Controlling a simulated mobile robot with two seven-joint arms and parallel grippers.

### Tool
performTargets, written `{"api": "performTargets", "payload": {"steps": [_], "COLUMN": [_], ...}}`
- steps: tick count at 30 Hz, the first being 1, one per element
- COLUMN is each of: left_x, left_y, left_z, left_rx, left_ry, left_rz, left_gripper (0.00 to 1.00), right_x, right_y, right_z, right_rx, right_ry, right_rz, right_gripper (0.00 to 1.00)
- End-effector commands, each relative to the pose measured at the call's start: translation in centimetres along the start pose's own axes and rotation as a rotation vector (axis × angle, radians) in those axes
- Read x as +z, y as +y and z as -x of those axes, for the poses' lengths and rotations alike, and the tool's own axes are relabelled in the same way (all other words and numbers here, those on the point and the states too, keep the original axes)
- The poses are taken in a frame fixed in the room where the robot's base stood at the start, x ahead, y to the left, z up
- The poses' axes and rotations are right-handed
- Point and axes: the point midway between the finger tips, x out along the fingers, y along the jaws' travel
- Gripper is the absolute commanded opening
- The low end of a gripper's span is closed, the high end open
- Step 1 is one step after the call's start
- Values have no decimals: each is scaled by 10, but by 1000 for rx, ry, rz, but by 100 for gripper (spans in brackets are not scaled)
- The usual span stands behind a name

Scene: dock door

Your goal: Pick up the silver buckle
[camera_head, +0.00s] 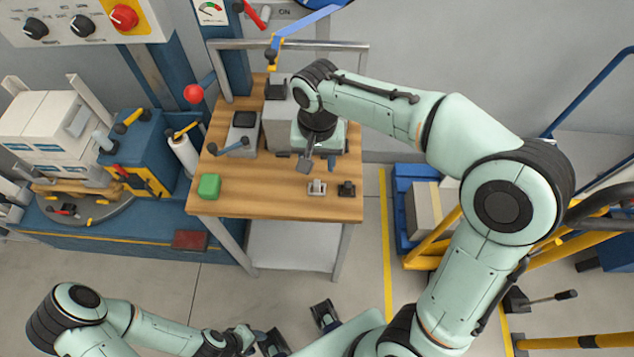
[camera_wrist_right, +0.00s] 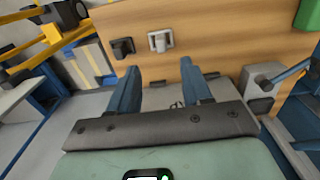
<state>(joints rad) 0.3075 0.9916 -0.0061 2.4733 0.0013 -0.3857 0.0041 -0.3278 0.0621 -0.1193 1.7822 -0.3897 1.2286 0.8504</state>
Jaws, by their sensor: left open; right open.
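The silver buckle (camera_head: 317,187) lies near the front edge of the wooden tabletop, left of a black buckle-like piece (camera_head: 347,189). In the right wrist view the silver buckle (camera_wrist_right: 160,41) shows beyond the fingers. My right gripper (camera_head: 318,163) is above the table, behind the silver buckle in the head view. Its two blue fingers (camera_wrist_right: 158,88) are apart with nothing between them. The silver buckle is clear of both fingers. My left gripper (camera_head: 298,329) is low at the bottom of the head view, open and away from the table.
A green block (camera_head: 209,186) sits at the table's front left. A grey device with a blue lever (camera_head: 243,131) stands behind it. A red-knobbed lever (camera_head: 193,93) rises at the left edge. The tabletop (camera_head: 265,190) between the green block and silver buckle is clear.

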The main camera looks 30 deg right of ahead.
Motion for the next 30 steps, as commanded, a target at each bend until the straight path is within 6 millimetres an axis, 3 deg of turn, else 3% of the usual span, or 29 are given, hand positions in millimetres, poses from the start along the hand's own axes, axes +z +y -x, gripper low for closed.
{"api": "performTargets", "payload": {"steps": [1, 6, 13, 21, 30], "left_x": [1, 2, 2, 2, 2], "left_y": [-2, -3, -3, -5, -5], "left_z": [-3, -7, -8, -12, -12], "left_rx": [-1, -1, -1, -1, -2], "left_ry": [-2, -3, -4, -5, -5], "left_rz": [1, 1, 1, 1, 1], "left_gripper": [43, 43, 43, 43, 43], "right_x": [1, 0, 0, 2, 1], "right_y": [0, 0, 0, -1, -2], "right_z": [-13, -40, -56, -95, -101], "right_rx": [4, 3, 2, 2, 0], "right_ry": [-4, -2, -1, -2, 1], "right_rz": [0, 0, 0, 1, 1], "right_gripper": [49, 49, 49, 49, 49]}}
